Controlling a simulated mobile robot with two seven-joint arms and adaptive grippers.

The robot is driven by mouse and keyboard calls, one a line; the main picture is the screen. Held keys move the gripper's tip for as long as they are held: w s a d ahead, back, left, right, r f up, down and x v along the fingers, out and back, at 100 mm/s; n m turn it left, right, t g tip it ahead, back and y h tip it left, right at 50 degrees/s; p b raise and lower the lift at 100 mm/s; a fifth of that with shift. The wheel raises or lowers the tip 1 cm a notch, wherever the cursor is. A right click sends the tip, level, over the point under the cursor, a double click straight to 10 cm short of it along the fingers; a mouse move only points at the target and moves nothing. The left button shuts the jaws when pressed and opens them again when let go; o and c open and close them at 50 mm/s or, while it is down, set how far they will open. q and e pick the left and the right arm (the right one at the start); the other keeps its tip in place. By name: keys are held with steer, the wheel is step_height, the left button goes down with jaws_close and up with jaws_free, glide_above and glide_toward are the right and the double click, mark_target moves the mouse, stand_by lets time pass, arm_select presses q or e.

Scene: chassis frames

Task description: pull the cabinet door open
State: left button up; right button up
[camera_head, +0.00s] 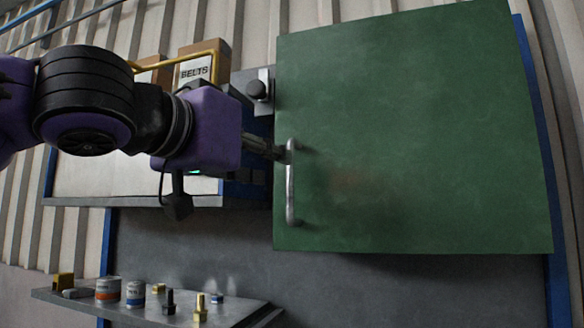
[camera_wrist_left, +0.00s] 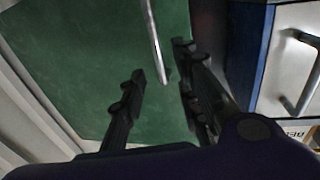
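The green cabinet door (camera_head: 420,130) fills the right half of the head view and also shows in the left wrist view (camera_wrist_left: 60,45). Its upright silver bar handle (camera_head: 290,195) is near the door's left edge. My left gripper (camera_head: 277,151) reaches in from the left at the handle's upper part. In the left wrist view, my left gripper (camera_wrist_left: 160,62) has its fingers apart, with the handle (camera_wrist_left: 153,35) between them and a gap visible on each side. I cannot tell whether the door is fully shut. My right gripper is not in view.
A shelf (camera_head: 145,312) with cans and bolts stands at the lower left. A box labelled BELTS (camera_head: 197,70) sits behind my arm. A pale drawer front with a handle (camera_wrist_left: 300,100) is right of the door in the left wrist view. Space below the door looks clear.

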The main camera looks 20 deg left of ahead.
mark_target(288, 167)
arm_select(q)
steer(key=x, duration=0.6)
steer(key=shift+w+d+f+b, duration=0.1)
steer(key=shift+w+f+b, duration=0.15)
steer(key=shift+f+b, duration=0.15)
steer(key=shift+w+d+r, duration=0.15)
steer(key=shift+w+r, duration=0.05)
steer(key=shift+w, duration=0.2)
jaws_close()
